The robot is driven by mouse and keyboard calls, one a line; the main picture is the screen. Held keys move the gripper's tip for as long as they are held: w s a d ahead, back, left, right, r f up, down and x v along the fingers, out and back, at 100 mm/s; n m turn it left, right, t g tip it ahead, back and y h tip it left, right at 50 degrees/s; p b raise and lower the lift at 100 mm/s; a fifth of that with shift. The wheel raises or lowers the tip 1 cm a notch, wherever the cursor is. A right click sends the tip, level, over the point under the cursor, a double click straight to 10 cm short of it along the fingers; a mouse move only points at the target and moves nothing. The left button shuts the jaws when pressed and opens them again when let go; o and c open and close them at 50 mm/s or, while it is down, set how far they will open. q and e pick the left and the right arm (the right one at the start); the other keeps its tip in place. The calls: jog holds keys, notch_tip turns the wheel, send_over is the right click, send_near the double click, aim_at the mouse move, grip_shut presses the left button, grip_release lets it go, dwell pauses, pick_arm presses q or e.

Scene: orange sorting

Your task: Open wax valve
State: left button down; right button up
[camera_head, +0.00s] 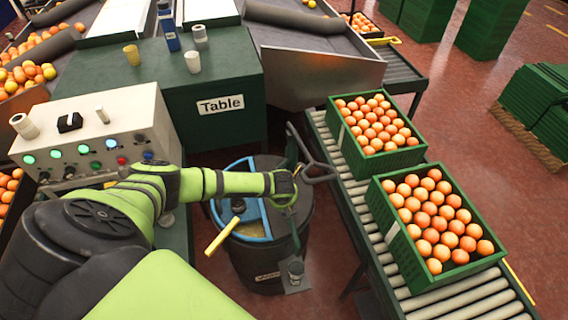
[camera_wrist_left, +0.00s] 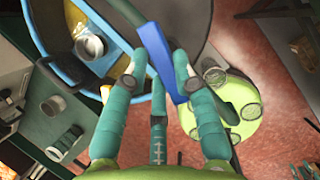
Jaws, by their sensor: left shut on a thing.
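My left gripper (camera_wrist_left: 163,75) has teal fingers closed around a blue bar-shaped handle (camera_wrist_left: 158,58), which passes between the fingertips in the wrist view. I cannot tell for certain that this handle is the wax valve. In the head view my green left arm reaches over a black barrel (camera_head: 258,262) with a blue-edged opening, and its wrist hides most of the grip. A yellow bar handle (camera_head: 222,237) sticks out over the barrel's rim. A small grey fitting (camera_head: 296,272) is at the barrel's lower front right. My right gripper is not in view.
A roller conveyor (camera_head: 360,215) right of the barrel carries two green crates of oranges. A control box (camera_head: 100,125) with lit buttons stands left. A green table (camera_head: 215,75) with cups is behind. Red floor is open at the right.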

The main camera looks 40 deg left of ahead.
pick_arm(q)
jog(key=shift+d+r+n+p, duration=0.15)
jog(key=shift+n+p, duration=0.25)
jog(key=shift+n, duration=0.4)
jog(key=n+g+y, duration=0.1)
jog(key=n, duration=0.1)
jog(key=shift+w+n, duration=0.15)
jog(key=shift+n, duration=0.25)
jog(key=c, duration=1)
grip_release()
